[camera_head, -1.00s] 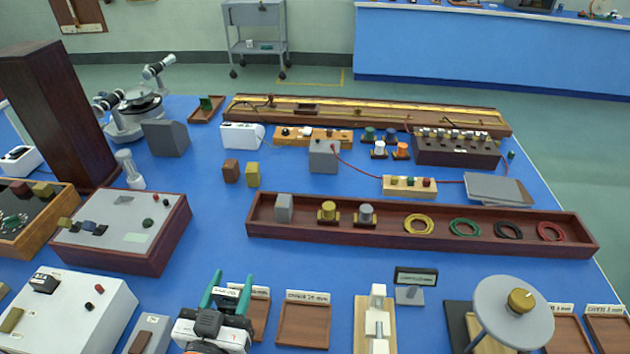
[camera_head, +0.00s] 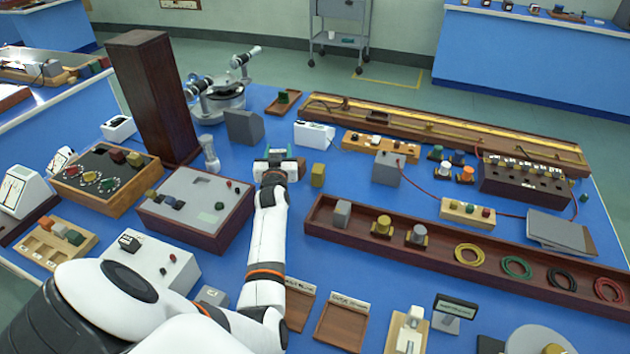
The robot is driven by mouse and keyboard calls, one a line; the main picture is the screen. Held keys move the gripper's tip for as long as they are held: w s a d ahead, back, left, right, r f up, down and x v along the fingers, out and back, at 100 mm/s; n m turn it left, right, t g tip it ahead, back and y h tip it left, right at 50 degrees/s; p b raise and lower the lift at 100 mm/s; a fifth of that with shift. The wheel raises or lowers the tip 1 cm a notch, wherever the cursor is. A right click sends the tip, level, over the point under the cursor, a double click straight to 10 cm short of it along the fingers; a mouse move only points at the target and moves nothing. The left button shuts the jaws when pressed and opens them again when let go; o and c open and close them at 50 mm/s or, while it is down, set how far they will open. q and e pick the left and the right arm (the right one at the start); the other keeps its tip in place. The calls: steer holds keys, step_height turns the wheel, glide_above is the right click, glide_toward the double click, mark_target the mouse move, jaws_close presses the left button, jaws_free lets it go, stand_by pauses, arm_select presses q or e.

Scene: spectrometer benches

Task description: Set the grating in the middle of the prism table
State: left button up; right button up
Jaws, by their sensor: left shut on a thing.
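The spectrometer (camera_head: 218,103) stands at the back left, with its telescopes and a round table in the middle. A small dark green piece (camera_head: 284,98) sits in a shallow wooden tray behind the middle of the bench; I cannot tell for sure whether it is the grating. My left gripper (camera_head: 280,158) reaches over the bench in front of the spectrometer, beside a yellow block (camera_head: 318,175). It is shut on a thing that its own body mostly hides. My right gripper is out of view.
A tall dark wooden box (camera_head: 155,95) stands left of the spectrometer. A grey sloped block (camera_head: 244,126) and a white post (camera_head: 209,153) stand between it and my gripper. A white box (camera_head: 314,134) is behind right. A long wooden tray (camera_head: 460,262) fills the right front.

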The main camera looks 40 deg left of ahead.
arm_select(q)
steer(key=shift+w+a, duration=0.25)
steer(key=shift+a, duration=0.2)
step_height(320, 180, down, 5)
steer(key=shift+a+f, duration=0.1)
steer(key=shift+a, duration=0.05)
steer(key=shift+f+b, duration=0.5)
steer(key=shift+f, duration=1.75)
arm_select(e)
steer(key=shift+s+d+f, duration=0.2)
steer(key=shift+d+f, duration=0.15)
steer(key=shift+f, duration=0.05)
arm_select(q)
steer(key=shift+f, duration=0.1)
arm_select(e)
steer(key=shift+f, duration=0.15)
arm_select(q)
steer(key=o, duration=0.6)
steer(key=shift+o, duration=0.6)
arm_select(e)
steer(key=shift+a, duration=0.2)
